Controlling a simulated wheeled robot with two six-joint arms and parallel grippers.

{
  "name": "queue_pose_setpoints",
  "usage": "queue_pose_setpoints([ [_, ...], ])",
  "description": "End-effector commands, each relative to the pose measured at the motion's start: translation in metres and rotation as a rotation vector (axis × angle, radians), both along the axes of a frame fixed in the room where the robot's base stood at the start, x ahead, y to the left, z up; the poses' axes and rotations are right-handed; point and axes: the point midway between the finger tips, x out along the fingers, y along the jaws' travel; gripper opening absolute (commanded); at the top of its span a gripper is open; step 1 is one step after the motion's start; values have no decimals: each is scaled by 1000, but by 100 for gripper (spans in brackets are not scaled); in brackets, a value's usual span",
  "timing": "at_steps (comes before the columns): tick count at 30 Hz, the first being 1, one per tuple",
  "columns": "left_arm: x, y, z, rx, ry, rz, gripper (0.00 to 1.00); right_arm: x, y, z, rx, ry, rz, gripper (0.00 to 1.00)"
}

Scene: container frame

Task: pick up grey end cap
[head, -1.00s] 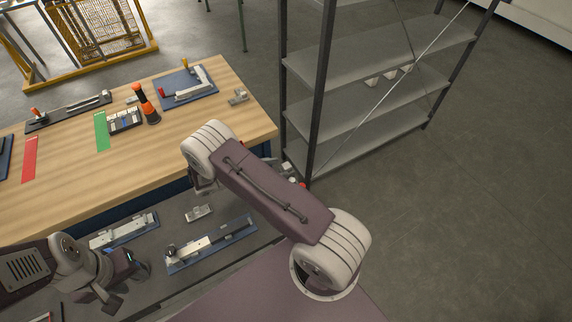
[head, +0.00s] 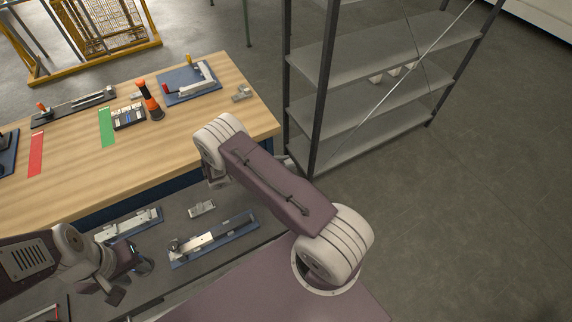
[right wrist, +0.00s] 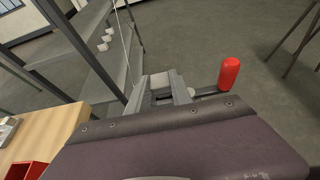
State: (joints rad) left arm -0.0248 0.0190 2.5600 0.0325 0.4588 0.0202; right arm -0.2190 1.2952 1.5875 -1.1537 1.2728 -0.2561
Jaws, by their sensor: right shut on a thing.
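My right gripper (right wrist: 160,92) shows in the right wrist view. It is shut on a grey piece with a red handle (right wrist: 230,74) sticking out to the right. I cannot tell whether this piece is the grey end cap. In the head view my right arm hides most of that gripper. Several small pale pieces (head: 392,73) lie on the grey shelf rack; they also show in the right wrist view (right wrist: 105,40). They are too small to identify. My left gripper (head: 129,281) hangs at the lower left in the head view; its jaws do not show clearly.
The wooden table (head: 75,175) holds fixtures, a green strip (head: 106,127) and a red strip (head: 36,153). The shelf rack (head: 345,65) stands beyond its right end. Blue-based fixtures (head: 215,240) lie on the lower level. The floor at right is clear.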

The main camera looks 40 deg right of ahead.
Motion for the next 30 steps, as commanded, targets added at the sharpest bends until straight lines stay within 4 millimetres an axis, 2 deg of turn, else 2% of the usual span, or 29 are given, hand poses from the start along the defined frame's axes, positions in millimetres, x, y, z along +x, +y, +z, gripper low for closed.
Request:
queue_pose_setpoints([
  [4, 0, 0, -10, 0, 0, 0, 36, 0, 0, 17, 1, -4, -1, 0],
  [7, 0, 0, -18, 0, 0, 0, 36, -4, 1, 36, 1, -1, 1, 0],
  [18, 0, 0, -37, 0, 0, 0, 36, -89, 11, 87, 1, -2, 2, 0],
  [24, 0, 0, -40, 0, 0, 0, 36, -113, 14, 102, 0, -2, 1, 0],
  [30, 0, 0, -40, 0, 0, 0, 36, -117, 14, 104, 0, -1, 0, 0],
])
